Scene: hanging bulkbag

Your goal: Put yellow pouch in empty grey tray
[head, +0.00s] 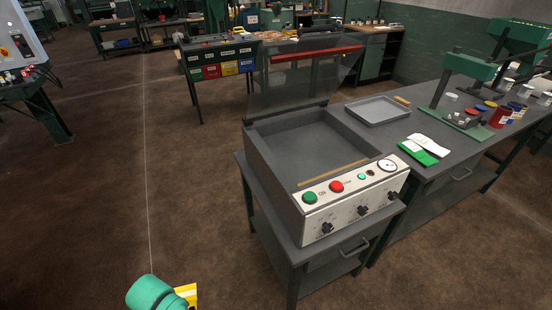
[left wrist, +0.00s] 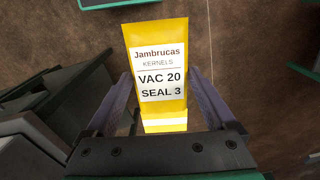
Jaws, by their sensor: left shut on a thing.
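The yellow pouch (left wrist: 157,72) is between the fingers of my left gripper (left wrist: 165,105) in the left wrist view. Its white label reads "Jambrucas KERNELS VAC 20 SEAL 3". The gripper is shut on it and holds it above the floor. In the head view a yellow edge of the pouch (head: 187,294) shows at the bottom, beside my green left arm, which hides the rest. The empty grey tray (head: 378,111) lies on the bench right of the sealing machine. My right gripper is not in view.
The vacuum sealing machine (head: 318,150) stands on a cart, its clear lid (head: 290,80) raised. Green and white pouches (head: 425,148) lie in front of the tray. A green press (head: 465,75) and jars stand further right.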

